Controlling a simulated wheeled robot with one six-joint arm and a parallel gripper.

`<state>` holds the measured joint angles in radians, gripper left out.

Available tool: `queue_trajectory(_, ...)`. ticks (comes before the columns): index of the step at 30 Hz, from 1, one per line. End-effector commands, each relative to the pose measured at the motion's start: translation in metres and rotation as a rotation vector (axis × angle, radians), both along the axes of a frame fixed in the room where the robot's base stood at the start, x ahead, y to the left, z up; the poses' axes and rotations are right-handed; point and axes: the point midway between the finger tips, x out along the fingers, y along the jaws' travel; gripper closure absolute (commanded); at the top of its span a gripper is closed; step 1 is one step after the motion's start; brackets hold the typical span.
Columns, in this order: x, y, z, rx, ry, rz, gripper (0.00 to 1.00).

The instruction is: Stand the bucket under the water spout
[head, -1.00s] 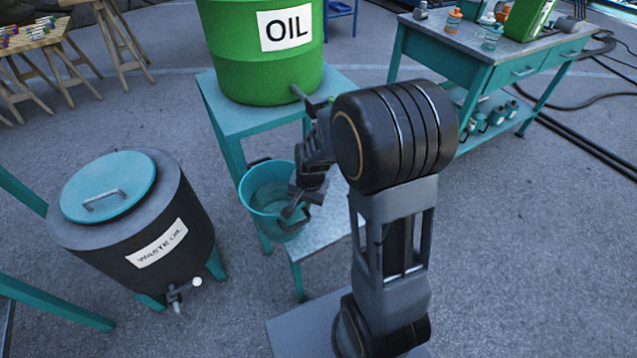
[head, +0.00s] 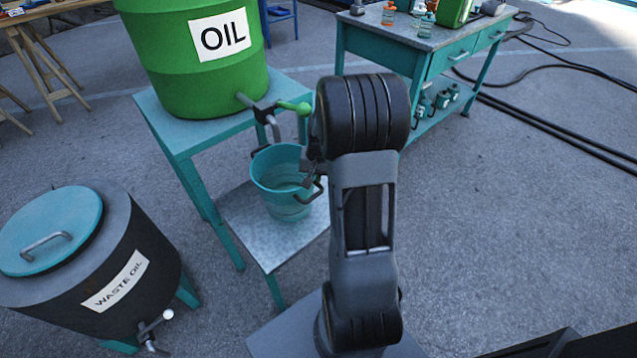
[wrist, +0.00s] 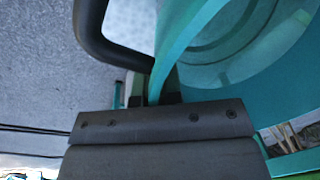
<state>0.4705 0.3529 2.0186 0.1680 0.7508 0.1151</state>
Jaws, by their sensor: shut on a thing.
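The teal bucket (head: 283,205) hangs upright at the left of my arm in the head view, over the lower metal shelf. I cannot tell whether its base touches the shelf. My gripper (head: 309,168) is shut on the bucket's right side, partly hidden by my arm. In the wrist view the bucket's wall (wrist: 190,45) runs into my gripper (wrist: 160,98), beside a black handle (wrist: 88,25). The spout (head: 272,122) with a green lever comes from a green drum (head: 170,60) labelled OIL, just above the bucket's rim. No spout labelled water shows.
A dark WASTE OIL barrel (head: 140,250) with a teal lid stands at the left. A teal workbench (head: 440,65) is at the back right. Open ground with cables lies at the right.

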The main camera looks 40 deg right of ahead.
Motion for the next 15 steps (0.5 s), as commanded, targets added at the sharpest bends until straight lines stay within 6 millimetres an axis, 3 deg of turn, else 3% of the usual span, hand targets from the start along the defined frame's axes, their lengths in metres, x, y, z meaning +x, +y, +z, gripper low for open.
queue_trajectory(5, 0.001, -0.014, 0.000, 0.000, 0.000, -0.004, 1.00)
queue_trajectory(11, 0.001, -0.014, -0.031, 0.002, 0.002, -0.001, 1.00)
queue_trajectory(15, 0.001, -0.014, -0.036, 0.000, 0.000, -0.001, 1.00)
